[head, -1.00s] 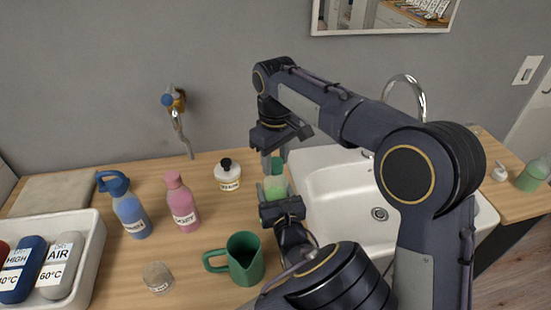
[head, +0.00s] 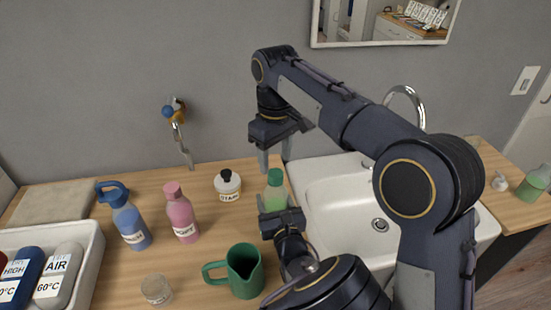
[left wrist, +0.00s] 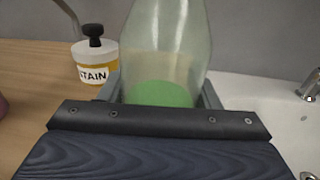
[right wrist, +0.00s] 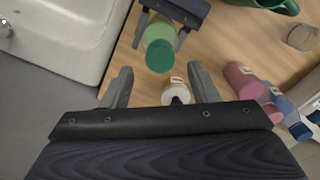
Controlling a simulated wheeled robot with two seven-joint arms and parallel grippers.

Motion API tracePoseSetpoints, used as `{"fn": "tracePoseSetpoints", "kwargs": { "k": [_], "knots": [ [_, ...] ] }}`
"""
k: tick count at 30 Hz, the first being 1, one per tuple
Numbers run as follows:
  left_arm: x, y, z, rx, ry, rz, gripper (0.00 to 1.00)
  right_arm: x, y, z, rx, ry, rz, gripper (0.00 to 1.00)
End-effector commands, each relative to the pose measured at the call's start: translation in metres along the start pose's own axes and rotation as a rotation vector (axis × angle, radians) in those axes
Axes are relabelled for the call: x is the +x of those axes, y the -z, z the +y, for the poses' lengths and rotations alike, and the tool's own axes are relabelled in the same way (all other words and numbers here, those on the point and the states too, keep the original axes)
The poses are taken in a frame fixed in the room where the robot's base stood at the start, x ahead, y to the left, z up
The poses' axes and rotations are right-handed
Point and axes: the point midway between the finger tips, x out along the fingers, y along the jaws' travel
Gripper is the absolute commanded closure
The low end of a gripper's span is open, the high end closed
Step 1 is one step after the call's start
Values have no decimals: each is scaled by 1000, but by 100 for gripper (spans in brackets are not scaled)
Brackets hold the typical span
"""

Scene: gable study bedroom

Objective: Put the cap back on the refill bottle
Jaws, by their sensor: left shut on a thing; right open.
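The refill bottle (head: 273,198), clear with green liquid, stands upright between the fingers of my left gripper (head: 270,212), which is shut on it. The left wrist view shows its clear body (left wrist: 165,40) close up. The green cap (head: 275,176) sits on top of the bottle, and shows round in the right wrist view (right wrist: 160,56). I cannot tell how tightly it is seated. My right gripper (head: 274,158) is open just above the cap. Its two fingers in the right wrist view (right wrist: 157,76) are apart with nothing gripped between them.
The sink (head: 340,185) is at right.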

Motion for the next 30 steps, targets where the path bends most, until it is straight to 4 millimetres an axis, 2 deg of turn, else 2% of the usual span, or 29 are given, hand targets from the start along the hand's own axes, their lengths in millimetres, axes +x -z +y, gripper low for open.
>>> {"fn": "tracePoseSetpoints", "kwargs": {
  "k": [2,5,18,30],
  "knots": [
    [0,0,0,0,0,0,100,0,0,0,-1,0,0,49],
    [0,0,0,0,0,0,100,-1,0,-1,-30,1,-2,49],
    [0,0,0,0,0,0,100,-31,1,-1,-536,3,-1,49],
    [0,0,0,0,0,0,100,-35,0,0,-588,0,0,49]
  ]
}}
